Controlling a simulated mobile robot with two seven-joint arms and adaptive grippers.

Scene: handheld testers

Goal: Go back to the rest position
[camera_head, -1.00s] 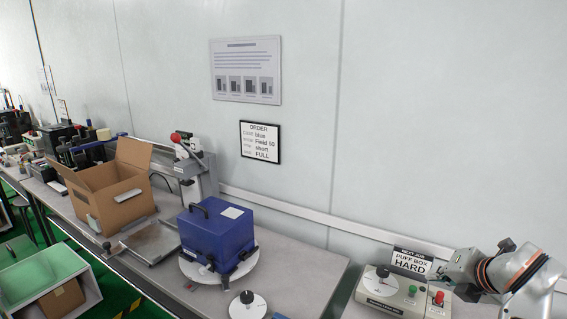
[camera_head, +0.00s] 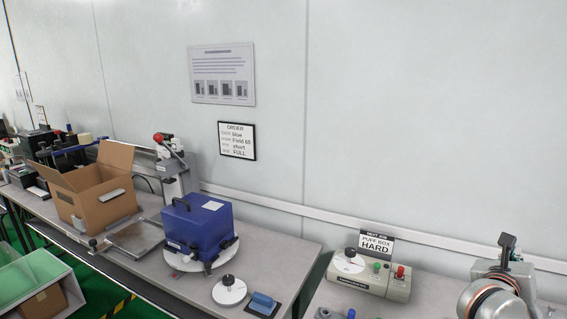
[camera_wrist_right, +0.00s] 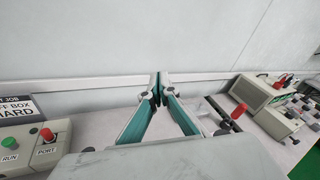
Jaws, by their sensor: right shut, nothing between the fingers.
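My right gripper (camera_head: 507,242) is at the right edge of the head view, raised above the bench, with my arm coming in from the bottom right corner. In the right wrist view its two teal-sided fingers (camera_wrist_right: 161,82) meet at their tips. They are shut with nothing between them, pointing at the wall and its pale rail. The grey control box (camera_head: 370,275) with a white dial and green and red buttons stands to its left; part of it also shows in the right wrist view (camera_wrist_right: 30,150). My left gripper is not in view.
A blue case (camera_head: 200,228) sits on a round white turntable (camera_head: 190,265). An open cardboard box (camera_head: 105,205) stands further left. A dial (camera_head: 229,291) and a blue pad (camera_head: 262,303) lie near the front edge. Equipment (camera_wrist_right: 262,95) stands right of the gripper.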

